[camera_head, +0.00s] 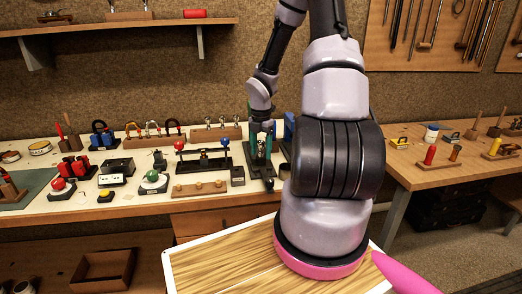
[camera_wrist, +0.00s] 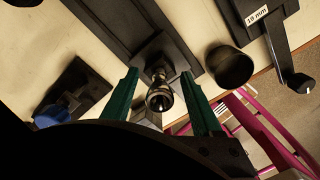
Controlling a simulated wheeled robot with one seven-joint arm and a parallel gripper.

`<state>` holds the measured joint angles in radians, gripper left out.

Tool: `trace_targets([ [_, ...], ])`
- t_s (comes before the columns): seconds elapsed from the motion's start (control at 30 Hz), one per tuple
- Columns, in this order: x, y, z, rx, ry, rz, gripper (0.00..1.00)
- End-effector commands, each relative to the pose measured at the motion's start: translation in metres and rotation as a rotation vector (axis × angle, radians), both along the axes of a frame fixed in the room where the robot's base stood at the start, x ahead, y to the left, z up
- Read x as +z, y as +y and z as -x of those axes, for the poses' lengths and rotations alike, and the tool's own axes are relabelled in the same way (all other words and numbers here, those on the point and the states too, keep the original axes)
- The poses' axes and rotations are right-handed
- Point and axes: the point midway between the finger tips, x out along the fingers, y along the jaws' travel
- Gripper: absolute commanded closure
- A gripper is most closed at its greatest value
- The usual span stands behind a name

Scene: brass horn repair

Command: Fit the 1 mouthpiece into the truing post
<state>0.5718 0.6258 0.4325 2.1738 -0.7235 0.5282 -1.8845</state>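In the wrist view a shiny dark metal mouthpiece (camera_wrist: 159,97) stands with its rim toward the camera. Its far end meets a dark square block (camera_wrist: 152,46), which looks like the truing post; how deep it sits in it is hidden. My gripper (camera_wrist: 160,76) has its two green fingers on either side of the mouthpiece, with a visible gap on both sides. It is open. In the head view my gripper (camera_head: 262,143) is over the back bench near its right end; the mouthpiece cannot be made out there.
A dark round cup (camera_wrist: 230,67) stands close to the right finger. A tool labelled 19 mm (camera_wrist: 262,18) with a crank lies beyond it. A blue knob (camera_wrist: 50,115) is at left. The bench (camera_head: 110,212) holds several tools left of my gripper.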

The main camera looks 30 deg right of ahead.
Motion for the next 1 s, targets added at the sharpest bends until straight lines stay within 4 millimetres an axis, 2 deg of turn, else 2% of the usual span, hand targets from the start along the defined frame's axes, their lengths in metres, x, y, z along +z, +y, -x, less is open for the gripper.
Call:
trace_targets([
  [0.13, 0.004, 0.000, 0.000, 0.000, 0.000, 0.001, 0.33],
  [0.23, 0.016, -0.001, -0.001, -0.003, -0.003, 0.001, 0.33],
  [0.5, 0.070, -0.001, -0.001, -0.004, -0.004, 0.003, 0.33],
  [0.7, 0.099, -0.001, -0.001, -0.002, -0.002, 0.001, 0.33],
  [1.0, 0.108, 0.000, 0.000, 0.000, 0.000, 0.000, 0.33],
])
